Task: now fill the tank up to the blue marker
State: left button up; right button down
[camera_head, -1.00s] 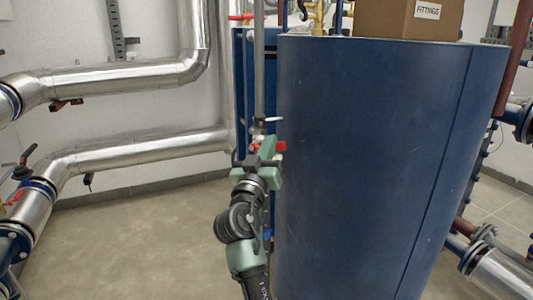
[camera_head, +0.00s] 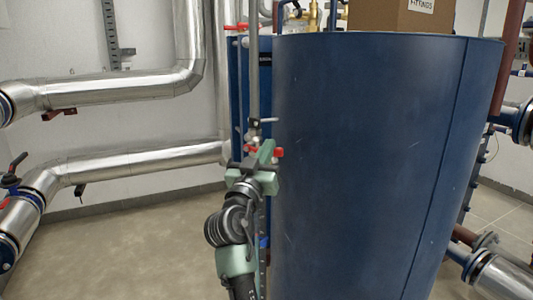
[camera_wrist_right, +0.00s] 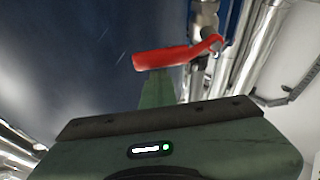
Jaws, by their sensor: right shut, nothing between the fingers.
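The large blue tank (camera_head: 370,160) fills the middle and right of the head view. A thin vertical pipe or gauge (camera_head: 252,85) runs along its left side; I cannot make out a blue marker or a water level on it. A small red valve handle (camera_head: 279,152) is low by this pipe. It also shows in the wrist view as a red lever (camera_wrist_right: 165,57). My right gripper (camera_head: 266,150) is shut and empty, with its tip beside the red handle. In the wrist view the green fingers (camera_wrist_right: 157,88) are just under the lever; contact is unclear. My left gripper is out of view.
A cardboard box (camera_head: 390,16) labelled FITTINGS sits on top of the tank. Large silver pipes (camera_head: 130,158) run along the left wall, with valves at the far left. More flanged pipes (camera_head: 500,275) are at the right. The floor (camera_head: 130,250) at left is clear.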

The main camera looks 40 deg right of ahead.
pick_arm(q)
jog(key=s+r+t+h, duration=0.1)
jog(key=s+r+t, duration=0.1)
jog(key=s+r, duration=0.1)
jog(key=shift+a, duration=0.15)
pick_arm(e)
jog(key=shift+d+f, duration=0.15)
jog(key=shift+f, duration=0.3)
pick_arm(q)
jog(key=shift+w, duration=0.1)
pick_arm(e)
jog(key=shift+r, duration=0.1)
